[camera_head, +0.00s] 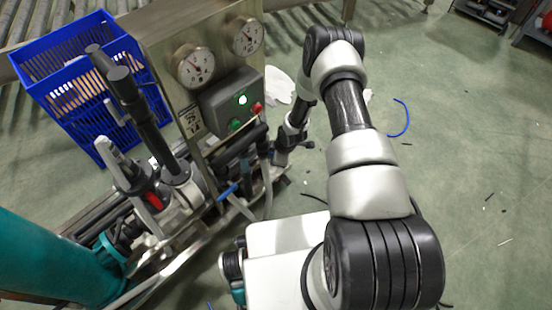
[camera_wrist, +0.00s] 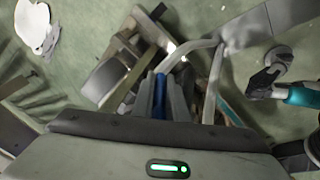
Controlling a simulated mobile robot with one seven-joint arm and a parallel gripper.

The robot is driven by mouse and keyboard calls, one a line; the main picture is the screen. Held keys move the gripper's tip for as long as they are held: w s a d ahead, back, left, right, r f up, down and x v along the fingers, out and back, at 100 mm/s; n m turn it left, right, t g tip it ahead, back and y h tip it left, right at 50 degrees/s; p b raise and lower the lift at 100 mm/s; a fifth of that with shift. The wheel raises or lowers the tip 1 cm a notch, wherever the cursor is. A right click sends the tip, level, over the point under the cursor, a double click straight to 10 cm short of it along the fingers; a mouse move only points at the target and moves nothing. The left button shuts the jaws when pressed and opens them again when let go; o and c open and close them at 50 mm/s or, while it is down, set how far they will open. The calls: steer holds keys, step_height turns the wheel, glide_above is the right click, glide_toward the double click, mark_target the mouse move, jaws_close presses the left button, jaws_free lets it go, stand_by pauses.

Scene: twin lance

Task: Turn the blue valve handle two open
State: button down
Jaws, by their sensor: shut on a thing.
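In the wrist view, a narrow blue valve handle (camera_wrist: 160,91) stands between the two grey fingers of my gripper (camera_wrist: 162,106). The fingers are shut on it, one on each side, and cover part of its length. In the head view, a blue handle (camera_head: 228,190) shows low on the pipework beneath the gauge panel. I cannot tell from that view whether it is the one held. My wrist reaches down to the right side of the panel there, and the fingertips are hard to make out.
A steel panel with two gauges (camera_head: 195,67) and a grey button box (camera_head: 232,100) stands close beside my arm. A blue crate (camera_head: 72,65) is behind it at left. A teal cylinder (camera_head: 50,262) lies at lower left. The green floor at right is mostly clear.

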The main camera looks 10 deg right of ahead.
steer(key=shift+a, duration=0.1)
stand_by(0.3)
steer(key=c, duration=1.7)
jaws_free()
steer(key=shift+c, duration=0.2)
steer(key=p+v, duration=0.4)
steer(key=v, duration=1.3)
steer(key=shift+r, duration=0.2)
steer(key=shift+c, duration=0.3)
